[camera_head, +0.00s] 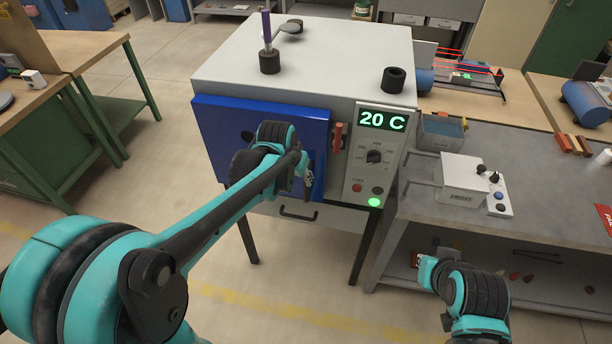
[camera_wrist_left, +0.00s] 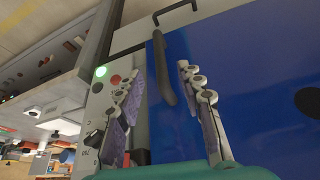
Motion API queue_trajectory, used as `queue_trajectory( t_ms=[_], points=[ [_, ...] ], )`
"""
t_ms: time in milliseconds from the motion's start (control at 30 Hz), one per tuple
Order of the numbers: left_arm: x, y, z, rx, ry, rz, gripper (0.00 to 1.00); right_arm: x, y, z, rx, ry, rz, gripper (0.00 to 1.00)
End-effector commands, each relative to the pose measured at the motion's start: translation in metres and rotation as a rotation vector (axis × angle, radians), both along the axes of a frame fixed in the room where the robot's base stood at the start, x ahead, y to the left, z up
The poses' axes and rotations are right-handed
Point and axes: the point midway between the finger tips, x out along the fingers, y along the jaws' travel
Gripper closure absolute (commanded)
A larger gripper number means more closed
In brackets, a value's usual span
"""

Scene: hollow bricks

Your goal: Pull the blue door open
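The blue door (camera_head: 220,125) is on the front of a grey oven (camera_head: 330,60) and looks closed. A dark bar handle (camera_wrist_left: 162,75) stands near the door's edge in the left wrist view, where the door (camera_wrist_left: 245,60) fills the right side. My left gripper (camera_head: 307,178) is in front of the door's lower right part. In the wrist view my left gripper (camera_wrist_left: 161,70) is open, its two fingers apart, with the handle showing between them. I cannot tell whether they touch it.
A red lever (camera_head: 338,137) is right of the door, beside a control panel (camera_head: 374,165) reading 20 C. A drawer handle (camera_head: 298,213) is below. A grey workbench (camera_head: 415,207) with a white box stands right; a green-legged bench (camera_head: 90,60) stands left. The floor between is clear.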

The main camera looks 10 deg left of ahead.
Motion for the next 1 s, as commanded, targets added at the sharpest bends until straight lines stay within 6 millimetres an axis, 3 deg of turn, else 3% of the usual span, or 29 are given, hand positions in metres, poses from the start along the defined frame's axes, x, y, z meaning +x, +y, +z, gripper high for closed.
queue_trajectory(
  t_ms=[100, 267, 700, 1000],
  points=[
    [0.018, -0.003, -0.007, -0.001, 0.018, -0.016, 0.62, 0.0, 0.0, 0.007, 0.0, 0.0, 0.0, 1.0],
    [0.027, -0.005, -0.018, 0.0, 0.026, -0.024, 0.62, 0.0, 0.0, 0.006, 0.0, 0.0, 0.0, 1.0],
    [0.05, -0.01, -0.078, 0.0, 0.024, -0.023, 0.62, 0.0, 0.0, -0.012, 0.0, 0.0, 0.0, 1.0],
    [0.053, -0.011, -0.084, 0.0, 0.024, -0.023, 0.62, 0.0, 0.0, -0.013, 0.0, 0.0, 0.0, 1.0]
  ],
)
